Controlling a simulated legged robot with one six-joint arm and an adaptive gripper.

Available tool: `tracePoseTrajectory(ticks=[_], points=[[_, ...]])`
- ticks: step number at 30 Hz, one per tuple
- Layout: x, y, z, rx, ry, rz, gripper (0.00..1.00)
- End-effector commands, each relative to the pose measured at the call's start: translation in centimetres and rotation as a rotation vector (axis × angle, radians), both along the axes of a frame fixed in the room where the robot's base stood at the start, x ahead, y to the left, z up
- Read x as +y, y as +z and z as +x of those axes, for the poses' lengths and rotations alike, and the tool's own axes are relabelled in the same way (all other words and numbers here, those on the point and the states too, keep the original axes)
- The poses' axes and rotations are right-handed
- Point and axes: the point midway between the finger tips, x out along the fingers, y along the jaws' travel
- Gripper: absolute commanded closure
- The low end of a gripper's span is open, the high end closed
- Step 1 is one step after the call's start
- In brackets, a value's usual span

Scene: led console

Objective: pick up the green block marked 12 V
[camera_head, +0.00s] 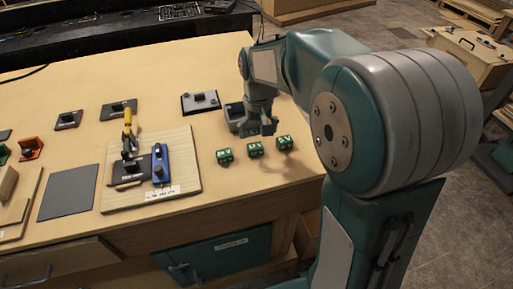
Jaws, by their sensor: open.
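Three small green blocks stand in a row on the tan tabletop: a left green block (224,156), a middle green block (255,149) and a right green block (284,142). Each has white lettering ending in V. The print is too small to tell surely which one reads 12 V. My gripper (262,127) points down, open, just behind the middle and right blocks in the picture. No block is between its fingers. Its exact height above the table is hard to tell.
A wooden board (178,191) with a yellow-handled lever (127,122) and a blue switch unit (160,165) lies to the left. A dark flat plate (69,192) is farther left. The tabletop before the blocks is clear.

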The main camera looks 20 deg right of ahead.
Motion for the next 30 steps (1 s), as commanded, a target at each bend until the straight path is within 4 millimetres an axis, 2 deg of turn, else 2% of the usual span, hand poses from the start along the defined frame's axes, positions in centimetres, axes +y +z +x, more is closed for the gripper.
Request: tracePoseTrajectory(ticks=[5,13,22,23,24,26,27,28,30], points=[[0.2,-1.6,0.0,0.003,0.002,-0.002,0.00],[0.3,-5.4,0.3,0.001,0.002,-0.001,0.00],[0.2,-5.9,0.3,-0.001,0.002,-0.001,0.00],[0.3,-5.9,0.3,-0.001,0.002,-0.001,0.13],[0.3,-5.9,0.3,-0.001,0.002,-0.001,0.31],[0.3,-5.9,0.3,-0.001,0.002,-0.001,0.58],[0.3,-5.9,0.3,-0.001,0.002,-0.001,0.76],[0.3,-5.9,0.3,-0.001,0.002,-0.001,0.84],[0.3,-5.9,0.3,-0.001,0.002,-0.001,0.85]])
